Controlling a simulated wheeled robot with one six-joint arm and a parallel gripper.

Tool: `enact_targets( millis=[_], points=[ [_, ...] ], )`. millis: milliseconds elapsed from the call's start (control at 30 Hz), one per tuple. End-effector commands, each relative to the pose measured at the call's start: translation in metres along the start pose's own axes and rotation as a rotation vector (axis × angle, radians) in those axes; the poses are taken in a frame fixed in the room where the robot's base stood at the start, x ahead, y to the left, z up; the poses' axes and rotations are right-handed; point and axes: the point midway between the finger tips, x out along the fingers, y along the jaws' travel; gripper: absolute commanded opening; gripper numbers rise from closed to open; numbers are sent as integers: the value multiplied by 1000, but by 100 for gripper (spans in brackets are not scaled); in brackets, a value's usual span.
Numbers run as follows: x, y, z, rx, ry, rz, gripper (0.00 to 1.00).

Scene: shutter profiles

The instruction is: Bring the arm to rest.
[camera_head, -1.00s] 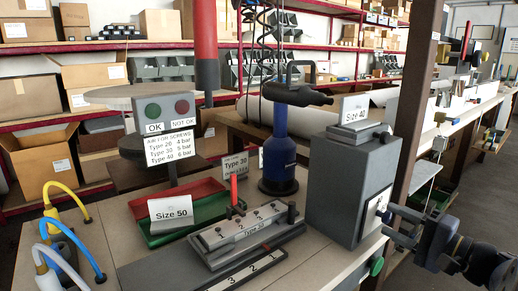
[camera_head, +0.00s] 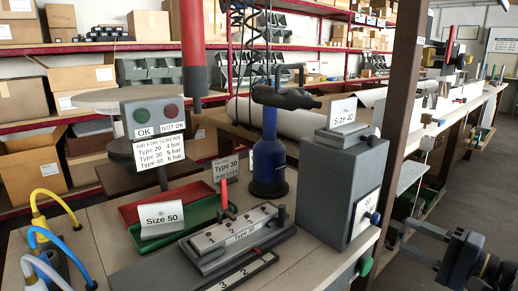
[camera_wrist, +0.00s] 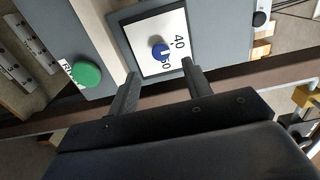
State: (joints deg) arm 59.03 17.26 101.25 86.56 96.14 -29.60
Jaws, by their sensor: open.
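My gripper (camera_head: 397,231) is at the right in the head view, beside the front of the grey box (camera_head: 347,190) with the "Size 40" sign (camera_head: 343,113) on top. In the wrist view my gripper (camera_wrist: 158,82) is open, with its two dark fingers apart and nothing between them. Beyond the fingers is the box's white dial plate with a blue knob (camera_wrist: 160,52). The gripper stands clear of the knob, which also shows in the head view (camera_head: 374,217).
A green button (camera_head: 365,265) sits on the bench edge below the box. A dark post (camera_head: 404,110) rises close behind my arm. The floor at the right is free.

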Motion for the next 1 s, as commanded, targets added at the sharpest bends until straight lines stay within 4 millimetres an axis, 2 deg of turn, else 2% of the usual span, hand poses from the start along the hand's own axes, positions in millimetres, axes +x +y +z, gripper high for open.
enact_targets(
  millis=[400, 500, 1000],
  points=[
    [71, 1, 1, 0, -5, -1, 47],
    [71, -6, 0, 57, 1, -1, 47],
    [70, -7, 0, 355, 1, -2, 47]
  ],
)
